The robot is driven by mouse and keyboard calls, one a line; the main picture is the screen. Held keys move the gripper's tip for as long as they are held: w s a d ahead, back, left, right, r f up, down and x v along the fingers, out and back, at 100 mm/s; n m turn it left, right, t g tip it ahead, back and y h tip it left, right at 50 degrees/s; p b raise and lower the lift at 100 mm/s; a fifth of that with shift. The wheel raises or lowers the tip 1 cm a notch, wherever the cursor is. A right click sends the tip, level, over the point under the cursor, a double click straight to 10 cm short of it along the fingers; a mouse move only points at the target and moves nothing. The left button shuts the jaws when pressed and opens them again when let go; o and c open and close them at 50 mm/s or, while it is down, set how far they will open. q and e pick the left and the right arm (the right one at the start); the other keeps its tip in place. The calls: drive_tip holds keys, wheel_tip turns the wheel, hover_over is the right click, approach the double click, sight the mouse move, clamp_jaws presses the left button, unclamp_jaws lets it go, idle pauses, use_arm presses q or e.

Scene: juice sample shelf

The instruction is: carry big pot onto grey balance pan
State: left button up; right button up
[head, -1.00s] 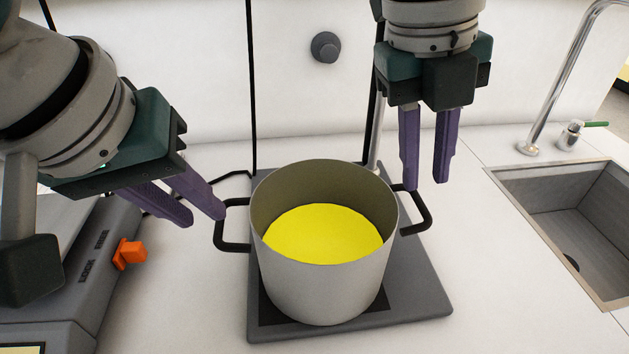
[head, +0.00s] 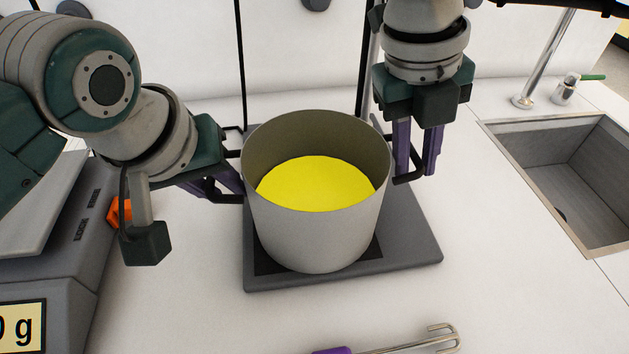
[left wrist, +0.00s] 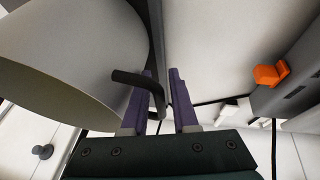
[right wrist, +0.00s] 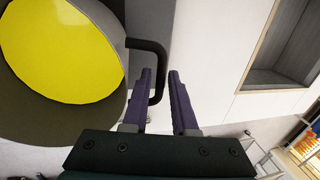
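The big pot (head: 322,235) is grey, holds a yellow content, and stands upright on a dark grey plate (head: 425,255). My left gripper (head: 225,190) is at its left handle; in the left wrist view the open fingers (left wrist: 163,75) straddle the black handle (left wrist: 135,77), with a gap visible. My right gripper (head: 415,172) points down at the right handle; in the right wrist view its open fingers (right wrist: 161,72) have the handle (right wrist: 150,46) between them, nearer the left finger. The grey balance pan (head: 40,205) is at the left, partly hidden by my left arm.
The balance body (head: 75,265) has an orange knob (head: 120,212) and a display (head: 20,325). A purple-handled utensil (head: 400,345) lies at the front. A sink (head: 560,185) with a tap is at the right. Free counter lies between balance and plate.

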use_arm(q)
clamp_jaws()
use_arm(e)
clamp_jaws()
use_arm(q)
drive_tip(key=shift+r, duration=0.15)
use_arm(e)
drive_tip(key=shift+r, duration=0.1)
idle(0.8)
